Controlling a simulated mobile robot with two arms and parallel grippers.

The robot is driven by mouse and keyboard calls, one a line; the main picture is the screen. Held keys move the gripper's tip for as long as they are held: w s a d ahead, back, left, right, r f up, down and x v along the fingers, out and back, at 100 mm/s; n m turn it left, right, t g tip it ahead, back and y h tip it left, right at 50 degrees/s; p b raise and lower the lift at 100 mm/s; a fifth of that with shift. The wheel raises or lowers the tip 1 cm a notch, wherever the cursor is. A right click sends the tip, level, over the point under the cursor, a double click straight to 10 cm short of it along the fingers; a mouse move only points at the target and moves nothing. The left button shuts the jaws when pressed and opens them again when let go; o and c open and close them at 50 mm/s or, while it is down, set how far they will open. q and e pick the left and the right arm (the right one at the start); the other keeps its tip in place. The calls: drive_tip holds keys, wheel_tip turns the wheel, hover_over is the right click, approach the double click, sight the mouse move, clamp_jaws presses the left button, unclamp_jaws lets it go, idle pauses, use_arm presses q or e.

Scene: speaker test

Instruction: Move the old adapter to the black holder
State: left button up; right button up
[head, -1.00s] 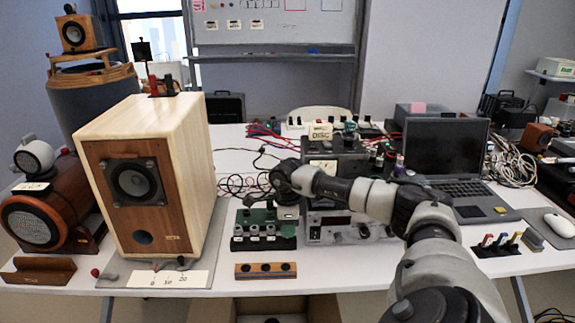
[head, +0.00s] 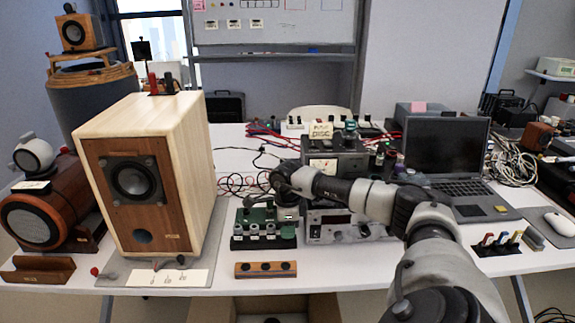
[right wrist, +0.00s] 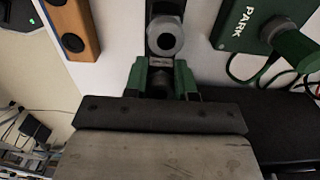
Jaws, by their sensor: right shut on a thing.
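My right gripper (right wrist: 160,75) is shut on a small dark cylindrical thing, apparently the adapter (right wrist: 160,89), which is mostly hidden between its green fingers. A grey ring-shaped fitting (right wrist: 165,37) on a dark strip lies just beyond the fingertips in the right wrist view. In the head view my right arm reaches over the green fixture, and its fingers are hard to make out. A dark rack (head: 263,242) with several silver cylinders stands below it. I cannot tell for sure which piece is the black holder. My left gripper is not in view.
A wooden block with dark holes (head: 265,270) lies at the table's front edge. A large wooden speaker (head: 138,210) stands left. A green PARK fixture (right wrist: 240,28) is close to the right gripper. A grey instrument (head: 345,232) and a laptop (head: 445,150) stand to the right.

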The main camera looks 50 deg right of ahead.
drive_tip(key=shift+f, duration=0.45)
drive_tip(key=o, duration=1)
drive_tip(key=shift+r+p, duration=2.65)
drive_tip(key=shift+r, duration=1.15)
drive_tip(key=shift+f, duration=0.15)
